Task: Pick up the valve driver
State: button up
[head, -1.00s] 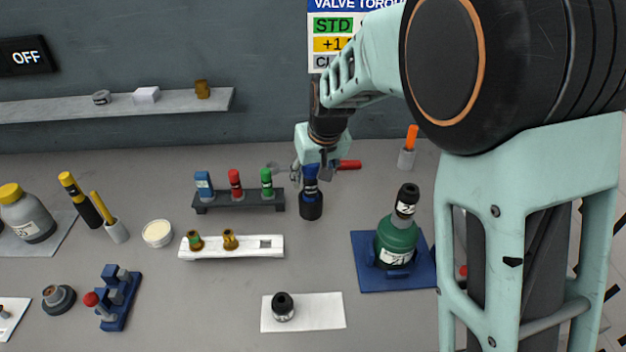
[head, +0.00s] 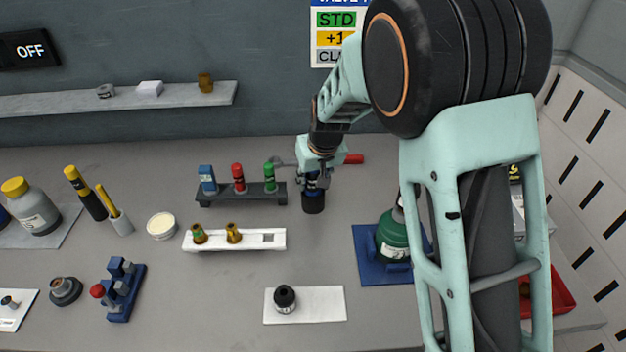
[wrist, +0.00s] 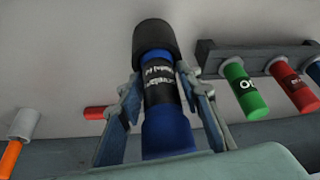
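A blue driver with a black band and black end (head: 313,203) stands on the bench right of the coloured cylinder rack; I take it as the valve driver. In the wrist view, the driver (wrist: 167,130) lies between the fingers, and its label is hard to read. My gripper (head: 316,181) is down over its upper part in the head view. In the wrist view, my gripper (wrist: 160,85) has one finger on each side, the tips very close to the labelled band. Whether they touch or press it cannot be made out.
A dark rack (head: 242,196) with blue, red and green cylinders stands just left. A red-handled object (head: 353,158) lies behind. A green bottle (head: 393,235) on a blue mat is at right, partly hidden by my arm. A white mat (head: 322,305) bears a black-capped vial.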

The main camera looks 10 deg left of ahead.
grip_shut()
jog(key=shift+w+r, duration=0.1)
jog(key=shift+r, duration=0.05)
